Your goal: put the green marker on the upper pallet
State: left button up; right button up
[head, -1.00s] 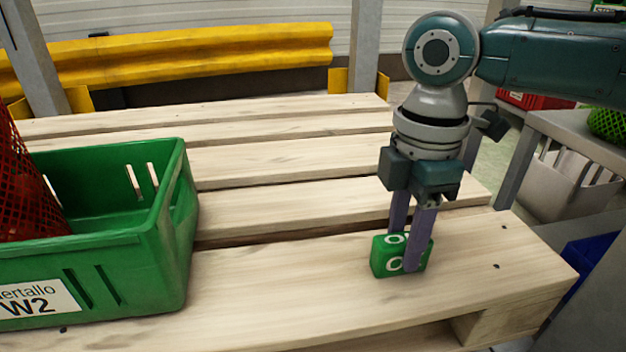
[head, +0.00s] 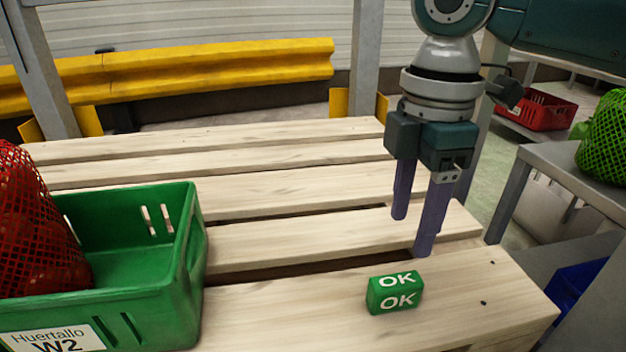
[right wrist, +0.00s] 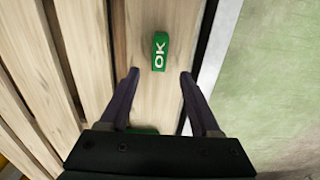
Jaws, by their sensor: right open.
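The green marker (head: 395,292), a small block lettered OK in white, rests on the front board of the upper pallet (head: 290,306), near its right end. It also shows in the right wrist view (right wrist: 160,52), beyond the fingertips. My right gripper (head: 412,236) is open and empty, raised above and a little behind the marker, not touching it. Its two purple fingers also show in the right wrist view (right wrist: 159,74). My left gripper is not in view.
A green crate (head: 190,265) labelled Huertallo W2 stands on the pallet at the left, holding a red net bag (head: 38,225). A grey table (head: 570,180) with a green net bag (head: 607,137) stands at the right. The pallet boards between crate and marker are clear.

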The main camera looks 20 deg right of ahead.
jog(key=s+a+f+m+t+y, duration=0.25)
jog(key=s+a+f+m, duration=0.2)
jog(key=s+a, duration=0.7)
jog(key=s+d+m+t+h, duration=0.1)
jog(key=s+d+m+h, duration=0.1)
jog(key=s+d+m, duration=0.4)
jog(key=m, duration=0.3)
jog(key=shift+s+r, duration=0.15)
jog(key=shift+s, duration=0.15)
notch_tip(320, 180, up, 88)
jog(key=p, duration=8.8)
